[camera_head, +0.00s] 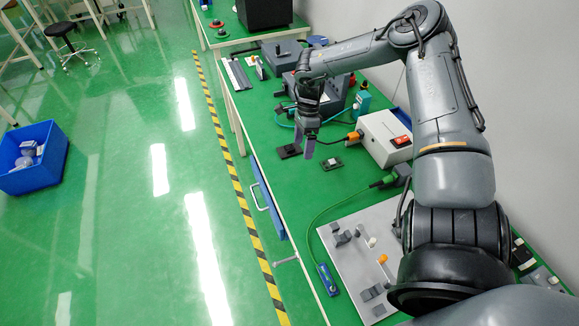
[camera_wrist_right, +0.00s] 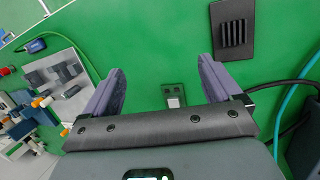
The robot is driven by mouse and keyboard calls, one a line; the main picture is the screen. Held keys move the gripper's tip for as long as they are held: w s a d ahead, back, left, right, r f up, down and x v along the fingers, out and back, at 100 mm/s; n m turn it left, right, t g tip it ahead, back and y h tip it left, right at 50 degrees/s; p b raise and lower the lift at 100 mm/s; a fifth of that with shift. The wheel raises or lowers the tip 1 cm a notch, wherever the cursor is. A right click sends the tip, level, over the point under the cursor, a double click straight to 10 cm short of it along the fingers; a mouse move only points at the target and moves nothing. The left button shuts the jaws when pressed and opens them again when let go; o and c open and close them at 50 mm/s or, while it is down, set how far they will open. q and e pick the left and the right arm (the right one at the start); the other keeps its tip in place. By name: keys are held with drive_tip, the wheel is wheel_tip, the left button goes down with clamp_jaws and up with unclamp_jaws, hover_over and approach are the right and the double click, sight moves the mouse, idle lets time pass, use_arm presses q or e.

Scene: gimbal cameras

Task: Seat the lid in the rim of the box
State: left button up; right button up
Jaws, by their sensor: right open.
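A flat dark plate with raised ribs (camera_wrist_right: 233,30), which looks like the lid, lies on the bench beyond the right finger; in the head view the dark plate (camera_head: 288,151) is just left of the gripper. A small grey-rimmed piece with a pale part in it (camera_wrist_right: 174,96), perhaps the box, lies below the gap between the fingers; in the head view it (camera_head: 331,163) is right of the gripper. My left gripper is out of view.
A light grey board with small parts (camera_head: 350,250) lies nearer on the bench. Dark grey equipment and a teal bottle (camera_head: 362,101) stand farther back.

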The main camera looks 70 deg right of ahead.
drive_tip(key=w+d+r+n+h+b, duration=0.1)
drive_tip(key=w+d+r+h+b, duration=0.15)
drive_tip(key=w+d+b, duration=0.35)
drive_tip(key=h+b, duration=0.1)
drive_tip(key=b, duration=0.4)
hover_over(290, 147)
drive_tip(key=f, duration=0.6)
drive_tip(key=shift+s+a+f, duration=0.1)
drive_tip(key=shift+a, duration=0.15)
drive_tip(key=f, duration=0.1)
drive_tip(key=f+b, duration=0.1)
drive_tip(key=f, duration=0.1)
drive_tip(key=f+b, duration=0.1)
drive_tip(key=shift+w+d+f, duration=0.2)
drive_tip(key=shift+d, duration=0.05)
drive_tip(key=shift+f, duration=0.35)
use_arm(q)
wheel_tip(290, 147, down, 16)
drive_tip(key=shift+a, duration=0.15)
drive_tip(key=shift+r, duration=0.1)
use_arm(e)
drive_tip(key=c, duration=1.2)
drive_tip(key=shift+c, duration=0.2)
